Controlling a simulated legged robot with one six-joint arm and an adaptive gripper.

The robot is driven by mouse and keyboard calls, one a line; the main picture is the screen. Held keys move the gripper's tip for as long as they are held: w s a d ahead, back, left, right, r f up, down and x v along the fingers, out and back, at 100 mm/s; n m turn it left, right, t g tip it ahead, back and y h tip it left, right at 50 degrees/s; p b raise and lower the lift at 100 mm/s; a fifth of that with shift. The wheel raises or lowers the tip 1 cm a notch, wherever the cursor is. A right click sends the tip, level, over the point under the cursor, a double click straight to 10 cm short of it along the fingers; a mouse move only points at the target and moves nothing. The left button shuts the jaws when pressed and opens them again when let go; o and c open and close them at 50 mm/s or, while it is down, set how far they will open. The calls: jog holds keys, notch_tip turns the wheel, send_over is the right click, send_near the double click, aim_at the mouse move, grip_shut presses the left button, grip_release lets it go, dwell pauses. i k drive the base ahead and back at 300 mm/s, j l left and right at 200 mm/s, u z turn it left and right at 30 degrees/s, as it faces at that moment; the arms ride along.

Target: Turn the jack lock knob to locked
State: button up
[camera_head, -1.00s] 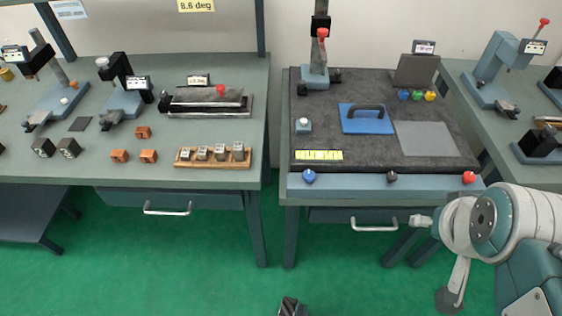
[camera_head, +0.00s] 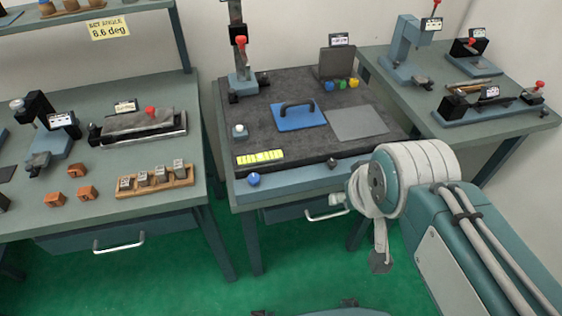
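No readable label tells me which control is the jack lock knob. A blue knob (camera_head: 253,180) and a black knob (camera_head: 333,164) sit on the front edge of the middle bench. A red-topped upright device (camera_head: 241,62) stands at the back of that bench. Another red knob (camera_head: 151,112) is on the plate fixture (camera_head: 140,124) on the left bench. My arm comes in from the right, in front of the middle bench's right front corner, touching none of these. I cannot make out my gripper's fingers.
A row of metal blocks (camera_head: 152,176) stands on the left bench. The right bench (camera_head: 500,125) holds several fixtures. Green floor is open in front.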

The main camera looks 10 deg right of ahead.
aim_at(332, 163)
jog(key=l+u, duration=0.3)
jog(key=l, duration=1.15)
